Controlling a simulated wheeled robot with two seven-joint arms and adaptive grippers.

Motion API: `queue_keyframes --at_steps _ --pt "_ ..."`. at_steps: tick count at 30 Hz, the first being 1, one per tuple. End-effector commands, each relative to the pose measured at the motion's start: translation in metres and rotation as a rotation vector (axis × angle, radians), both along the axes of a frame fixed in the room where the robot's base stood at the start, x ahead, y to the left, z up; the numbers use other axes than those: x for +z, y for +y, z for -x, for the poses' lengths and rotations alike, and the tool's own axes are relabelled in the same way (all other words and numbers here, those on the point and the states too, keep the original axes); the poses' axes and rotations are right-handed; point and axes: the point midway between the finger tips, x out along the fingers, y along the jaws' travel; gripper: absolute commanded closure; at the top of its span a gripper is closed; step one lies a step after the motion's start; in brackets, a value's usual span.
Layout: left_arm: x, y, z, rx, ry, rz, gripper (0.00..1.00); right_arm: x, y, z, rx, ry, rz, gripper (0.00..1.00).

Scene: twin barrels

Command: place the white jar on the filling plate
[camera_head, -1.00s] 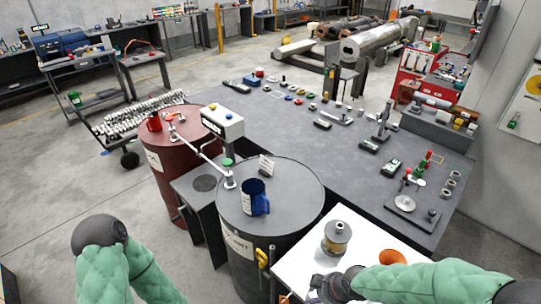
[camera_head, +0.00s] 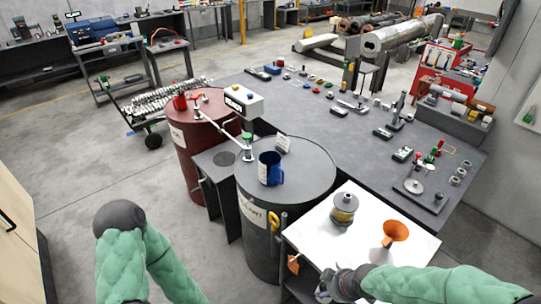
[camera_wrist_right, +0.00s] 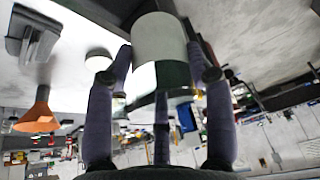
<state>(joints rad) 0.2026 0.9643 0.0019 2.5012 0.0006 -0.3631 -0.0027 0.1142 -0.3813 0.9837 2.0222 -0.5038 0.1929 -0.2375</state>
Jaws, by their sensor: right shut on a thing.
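My right gripper (camera_head: 328,288) is at the front edge of the white-topped table in the head view, its fingers partly hidden. In the right wrist view its fingers (camera_wrist_right: 158,78) are closed around the white jar (camera_wrist_right: 160,38), a pale cylinder with a dark green lower part in that picture. The jar is hard to make out in the head view.
A grey barrel (camera_head: 310,165) with a blue mug (camera_head: 271,169) stands between the gripper and the plate. A red barrel (camera_head: 212,125) is behind. The white tabletop (camera_head: 370,245) holds a grey-yellow can (camera_head: 344,208) and an orange funnel (camera_head: 396,232).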

Motion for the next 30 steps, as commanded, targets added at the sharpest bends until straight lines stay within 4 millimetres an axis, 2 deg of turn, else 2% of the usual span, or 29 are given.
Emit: queue_keyframes --at_steps 8,21,25,30 --pt "-0.025 0.000 0.002 -0.001 0.003 0.001 0.60 -0.025 0.000 -0.015 -0.090 -0.004 0.002 1.00" --pt "-0.096 0.000 0.002 -0.001 0.003 0.001 0.60 -0.093 -0.005 -0.064 -0.414 -0.005 0.005 1.00" --pt "-0.107 0.000 0.002 -0.001 0.003 0.001 0.60 -0.102 -0.006 -0.075 -0.490 -0.003 0.004 1.00" --pt "-0.112 0.000 0.002 -0.001 0.003 0.001 0.60 -0.106 -0.007 -0.082 -0.537 -0.002 0.004 1.00"
